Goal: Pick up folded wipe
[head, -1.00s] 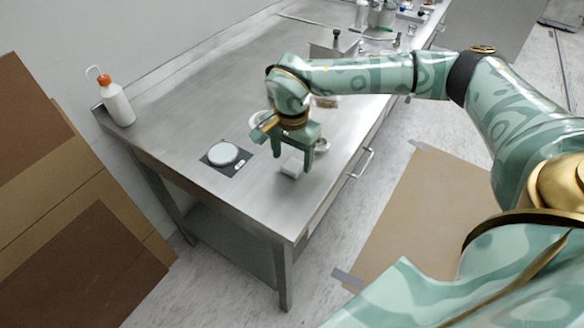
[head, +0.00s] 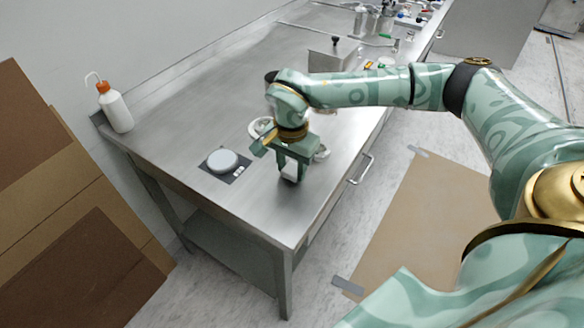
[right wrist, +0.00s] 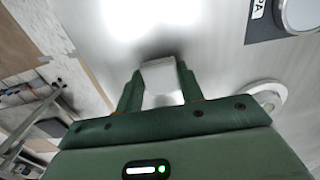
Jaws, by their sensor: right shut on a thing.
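The folded wipe (head: 289,174) is a small white block at the near end of the steel bench. My right gripper (head: 290,176) points down at it with a finger on either side. In the right wrist view the folded wipe (right wrist: 161,78) sits between the two green fingers (right wrist: 160,88), and the gripper is shut on it. In the head view the fingers hide part of the wipe. I cannot tell whether it is clear of the bench top. My left gripper is not in view.
A round white disc on a dark plate (head: 223,161) lies left of the gripper. A white dish (head: 261,127) is just behind it. A wash bottle (head: 115,108) stands at the bench's left corner. The steel bench (head: 200,110) is bare at middle left.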

